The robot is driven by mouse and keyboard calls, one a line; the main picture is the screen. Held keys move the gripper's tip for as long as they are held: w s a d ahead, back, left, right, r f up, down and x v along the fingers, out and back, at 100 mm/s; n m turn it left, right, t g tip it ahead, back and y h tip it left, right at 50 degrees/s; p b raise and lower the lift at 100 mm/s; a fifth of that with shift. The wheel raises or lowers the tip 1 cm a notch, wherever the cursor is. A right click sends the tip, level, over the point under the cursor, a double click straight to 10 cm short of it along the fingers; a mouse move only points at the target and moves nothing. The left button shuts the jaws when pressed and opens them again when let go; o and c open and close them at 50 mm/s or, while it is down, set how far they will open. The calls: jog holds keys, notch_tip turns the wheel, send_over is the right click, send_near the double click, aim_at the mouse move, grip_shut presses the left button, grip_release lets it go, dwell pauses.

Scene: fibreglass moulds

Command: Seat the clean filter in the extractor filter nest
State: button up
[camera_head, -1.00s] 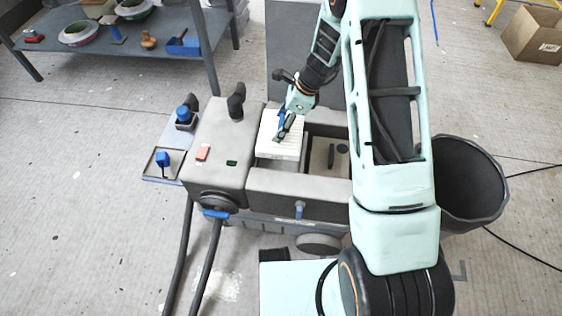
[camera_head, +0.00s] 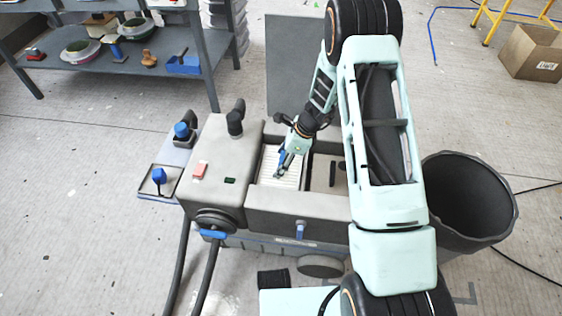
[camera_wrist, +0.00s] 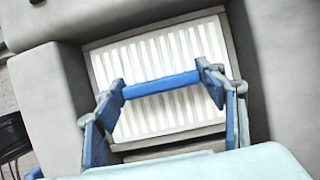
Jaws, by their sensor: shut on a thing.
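The clean filter (camera_head: 268,172) is a white pleated panel with a pale frame. It lies in the left compartment of the grey extractor (camera_head: 300,205), below the level of the walls in the head view. In the wrist view the filter (camera_wrist: 150,58) is slightly tilted in the picture, with a narrow gap along its near edge. My gripper (camera_head: 281,172) is over the filter, its blue fingers shut on a blue bar handle (camera_wrist: 161,85) across the filter's middle. Whether the filter rests fully on the nest floor cannot be told.
The extractor's right compartment (camera_head: 322,175) holds a dark upright handle. A raised grey lid (camera_head: 295,70) stands behind. A dark bin (camera_head: 465,200) is at right, and a small tray with a blue-topped item (camera_head: 159,176) at left. A shelf (camera_head: 130,65) stands at the back left.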

jog(key=shift+f, duration=0.2)
jog(key=o, duration=1.3)
jog(key=shift+r, duration=0.1)
jog(key=shift+o, duration=0.2)
jog(key=p+v, duration=0.3)
jog(key=v, duration=0.9)
jog(key=shift+r, duration=0.1)
